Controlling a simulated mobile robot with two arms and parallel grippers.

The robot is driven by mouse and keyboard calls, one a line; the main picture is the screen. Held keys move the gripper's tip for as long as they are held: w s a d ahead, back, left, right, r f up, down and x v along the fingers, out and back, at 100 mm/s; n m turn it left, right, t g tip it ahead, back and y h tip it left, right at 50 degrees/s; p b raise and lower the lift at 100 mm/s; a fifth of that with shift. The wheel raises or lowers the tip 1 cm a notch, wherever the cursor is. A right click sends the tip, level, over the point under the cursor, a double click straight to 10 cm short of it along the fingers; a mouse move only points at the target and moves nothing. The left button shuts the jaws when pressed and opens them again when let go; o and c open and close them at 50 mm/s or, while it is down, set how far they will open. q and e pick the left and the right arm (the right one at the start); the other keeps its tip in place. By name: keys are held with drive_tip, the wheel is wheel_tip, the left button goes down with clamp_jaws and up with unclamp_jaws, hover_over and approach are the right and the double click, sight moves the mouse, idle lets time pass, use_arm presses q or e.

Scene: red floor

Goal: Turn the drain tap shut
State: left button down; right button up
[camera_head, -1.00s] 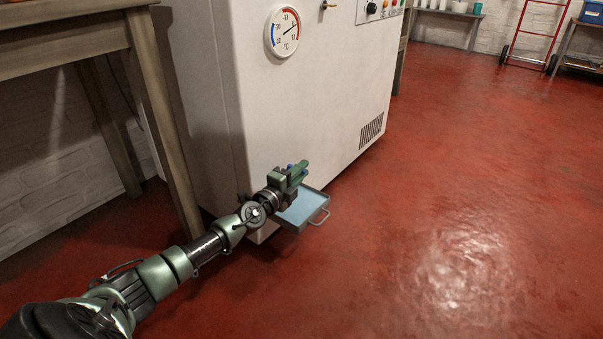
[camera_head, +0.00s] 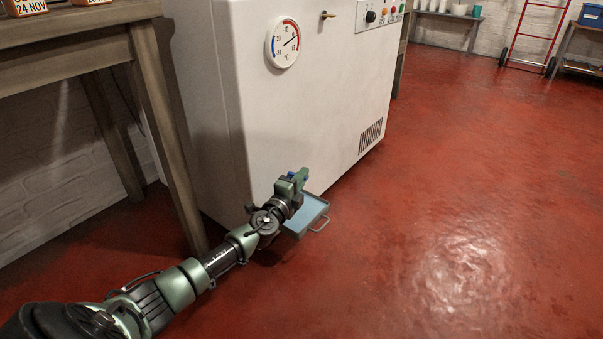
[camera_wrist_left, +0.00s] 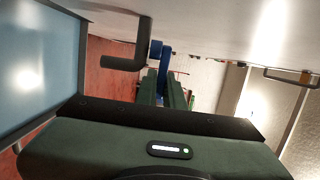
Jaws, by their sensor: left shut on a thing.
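The drain tap has a dark bent spout (camera_wrist_left: 126,61) and a blue lever (camera_wrist_left: 165,66), seen at the top middle of the left wrist view. It sits low on the white cabinet (camera_head: 300,110). My left gripper (camera_head: 298,178) is at the cabinet's lower front, above the tray, and mostly hides the tap in the head view; a bit of blue shows between its jaws. In the left wrist view its green fingers (camera_wrist_left: 164,88) are shut on the blue lever, one on each side. My right gripper is not in view.
A grey tray with a pale blue inside (camera_head: 308,212) and a wire handle sits under the tap, just below my gripper. A wooden table (camera_head: 165,125) stands close on the left. Open red floor (camera_head: 450,200) lies to the right. A round thermometer (camera_head: 283,43) is on the cabinet.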

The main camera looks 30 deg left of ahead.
use_arm(q)
drive_tip(key=w+n+g+y+b, duration=0.1)
drive_tip(key=n+g+y+b, duration=0.1)
drive_tip(key=n+g+y, duration=0.1)
drive_tip(key=w+a+n+g+y+b, duration=0.1)
drive_tip(key=n+g+y+b, duration=0.2)
drive_tip(key=n+y, duration=0.1)
drive_tip(key=w+a+n+g+y+b, duration=0.1)
drive_tip(key=n+g+y+b, duration=0.1)
drive_tip(key=y, duration=0.4)
drive_tip(key=shift+f+n+g+b, duration=0.4)
drive_tip(key=shift+n+b, duration=0.2)
drive_tip(key=shift+n, duration=0.1)
drive_tip(key=shift+w+a+r+n+g+y+b, duration=0.1)
drive_tip(key=shift+a+r+n+g+y+b, duration=0.1)
drive_tip(key=shift+n+g+y+b, duration=0.3)
drive_tip(key=shift+a+r+n+g+y+b, duration=0.1)
drive_tip(key=shift+r+n+g+y+b, duration=0.1)
drive_tip(key=shift+n+g+b, duration=0.5)
drive_tip(key=shift+g, duration=0.4)
drive_tip(key=c, duration=1.8)
unclamp_jaws()
